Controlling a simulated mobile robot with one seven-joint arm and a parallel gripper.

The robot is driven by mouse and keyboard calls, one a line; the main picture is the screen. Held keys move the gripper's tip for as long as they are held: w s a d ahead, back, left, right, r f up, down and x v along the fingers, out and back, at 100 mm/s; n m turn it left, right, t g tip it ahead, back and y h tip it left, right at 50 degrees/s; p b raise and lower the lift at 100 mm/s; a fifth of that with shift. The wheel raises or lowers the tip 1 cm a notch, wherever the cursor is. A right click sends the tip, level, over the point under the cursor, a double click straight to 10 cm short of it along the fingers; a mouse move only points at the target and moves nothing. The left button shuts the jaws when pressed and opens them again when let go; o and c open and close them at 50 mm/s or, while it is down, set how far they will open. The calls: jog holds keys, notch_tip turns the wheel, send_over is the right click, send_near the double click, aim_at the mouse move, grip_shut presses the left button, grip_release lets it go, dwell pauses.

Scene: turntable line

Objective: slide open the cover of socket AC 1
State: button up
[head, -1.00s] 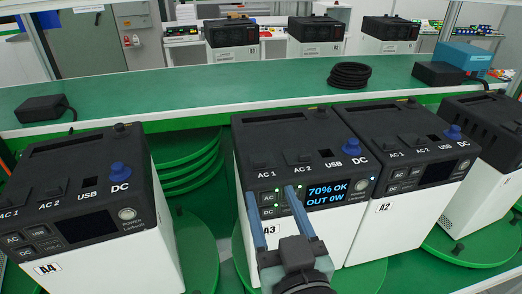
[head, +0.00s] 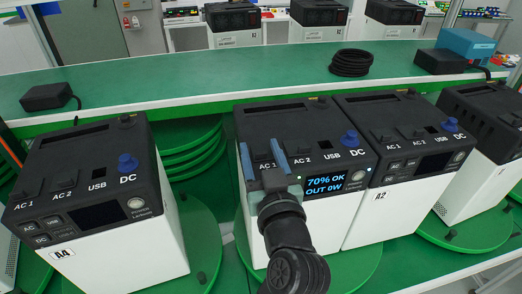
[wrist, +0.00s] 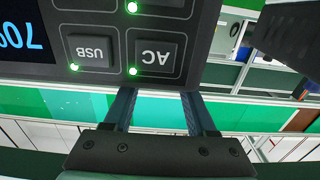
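The power unit with the lit display (head: 325,183), reading 70% OK and OUT 0W, stands in the middle of the head view. The AC 1 label (head: 264,164) is on its black top, with the socket cover partly hidden between my fingers. The AC 2 cover (head: 299,147) is just to the right. My gripper (head: 261,149) is open, its two blue fingers on either side of the AC 1 spot. I cannot tell whether they touch the cover. In the wrist view, the fingers (wrist: 158,94) are apart, tips ending at the panel edge, near the upside-down AC button (wrist: 155,52).
Unit A4 (head: 95,185) stands on the left and unit A2 (head: 400,165) close on the right. The blue DC knob (head: 350,139) sticks up right of USB. Behind is a green shelf (head: 210,80) with a coiled cable (head: 351,63) and a black adapter (head: 47,97).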

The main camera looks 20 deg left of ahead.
grip_shut()
dwell(1.2)
